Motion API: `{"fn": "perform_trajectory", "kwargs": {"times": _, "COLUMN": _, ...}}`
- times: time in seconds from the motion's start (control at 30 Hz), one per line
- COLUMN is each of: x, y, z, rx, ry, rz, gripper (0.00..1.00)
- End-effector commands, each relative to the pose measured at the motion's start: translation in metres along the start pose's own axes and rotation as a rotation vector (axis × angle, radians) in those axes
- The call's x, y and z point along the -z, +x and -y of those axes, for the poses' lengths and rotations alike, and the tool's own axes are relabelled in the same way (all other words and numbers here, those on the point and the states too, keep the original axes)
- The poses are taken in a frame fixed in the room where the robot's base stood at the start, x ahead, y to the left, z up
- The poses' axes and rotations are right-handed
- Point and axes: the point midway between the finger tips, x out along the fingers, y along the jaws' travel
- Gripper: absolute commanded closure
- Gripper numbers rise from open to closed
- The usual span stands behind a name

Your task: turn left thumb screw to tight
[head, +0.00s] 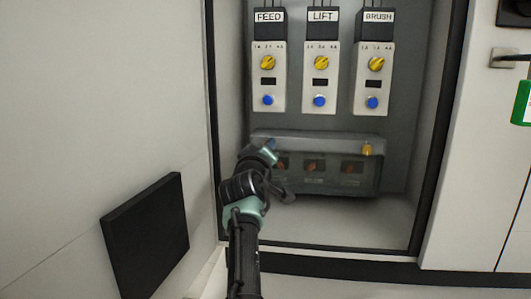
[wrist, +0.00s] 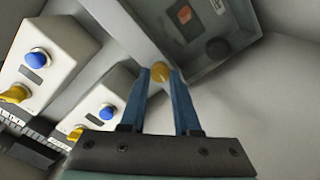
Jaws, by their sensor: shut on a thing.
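The left thumb screw (wrist: 160,72) is a yellow, brass-like knob on the edge of the clear-fronted cover. In the wrist view it sits between the tips of my gripper's two blue fingers. My gripper (wrist: 161,78) is shut on it. In the head view my gripper (head: 270,151) is at the upper left corner of the cover (head: 330,141) and hides the left screw. The right thumb screw (head: 367,149) is a yellow knob at the cover's upper right. Whether the left screw is tight cannot be told.
Behind the cover are several dark modules with reddish parts (head: 314,166). Above it hang the FEED (head: 269,88), LIFT (head: 321,88) and BRUSH (head: 374,88) units with yellow knobs and blue buttons. The dark cabinet frame (head: 213,120) is close on the left.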

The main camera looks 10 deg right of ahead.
Motion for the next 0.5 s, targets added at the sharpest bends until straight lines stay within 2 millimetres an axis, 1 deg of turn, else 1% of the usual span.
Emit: {"fn": "perform_trajectory", "kwargs": {"times": 0.5, "x": -0.0006, "y": -0.0002, "z": 0.0011, "rx": 0.002, "ry": 0.492, "rz": 0.001, "gripper": 1.0}}
